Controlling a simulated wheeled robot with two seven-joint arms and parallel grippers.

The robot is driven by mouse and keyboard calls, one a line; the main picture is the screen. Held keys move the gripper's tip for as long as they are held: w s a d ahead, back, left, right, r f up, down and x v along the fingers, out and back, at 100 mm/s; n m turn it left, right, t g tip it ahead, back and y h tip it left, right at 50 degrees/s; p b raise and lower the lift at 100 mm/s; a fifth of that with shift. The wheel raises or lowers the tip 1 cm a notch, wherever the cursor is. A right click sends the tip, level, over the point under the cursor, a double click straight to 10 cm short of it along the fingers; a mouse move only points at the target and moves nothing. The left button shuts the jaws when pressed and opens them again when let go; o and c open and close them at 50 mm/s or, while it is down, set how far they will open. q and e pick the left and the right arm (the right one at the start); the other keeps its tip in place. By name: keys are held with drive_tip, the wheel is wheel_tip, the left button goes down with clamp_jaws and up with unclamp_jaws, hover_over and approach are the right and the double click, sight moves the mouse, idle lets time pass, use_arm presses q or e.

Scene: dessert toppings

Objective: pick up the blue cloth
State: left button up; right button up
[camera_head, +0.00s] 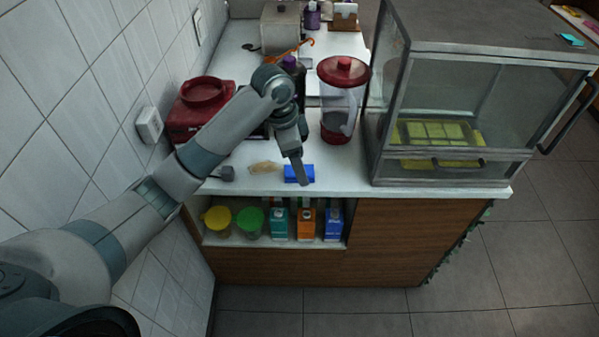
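The blue cloth (308,173) is a small flat blue rectangle on the white counter near its front edge. My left gripper (301,179) points down right at the cloth, its fingers overlapping it in the view. The fingers look like one narrow shape from here, so I cannot tell whether they are open, shut, or holding the cloth. Part of the cloth is hidden behind the fingers. My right gripper is not in view.
A red-lidded clear jar (342,97) stands behind the cloth. A glass display case (460,110) is at the right, a red appliance (199,108) at the left. A beige item (264,167) lies left of the cloth. The shelf below holds several cartons and tubs.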

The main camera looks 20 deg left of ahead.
use_arm(q)
drive_tip(key=w+a+r, duration=0.1)
drive_tip(key=w+r, duration=0.1)
drive_tip(key=r, duration=0.3)
drive_tip(key=w+a+r+m, duration=0.1)
drive_tip(key=a+r, duration=0.1)
drive_tip(key=r, duration=0.2)
drive_tip(key=shift+w+a+r+y, duration=0.3)
drive_tip(key=shift+w+r, duration=0.05)
drive_tip(key=f+p, duration=0.1)
drive_tip(key=f, duration=0.2)
drive_tip(key=d+f+p, duration=0.1)
drive_tip(key=f, duration=0.3)
drive_tip(key=f+p, duration=0.2)
drive_tip(key=f, duration=0.2)
drive_tip(key=shift+w+d+f, duration=0.15)
drive_tip(key=shift+w+d, duration=0.15)
drive_tip(key=shift+f, duration=0.45)
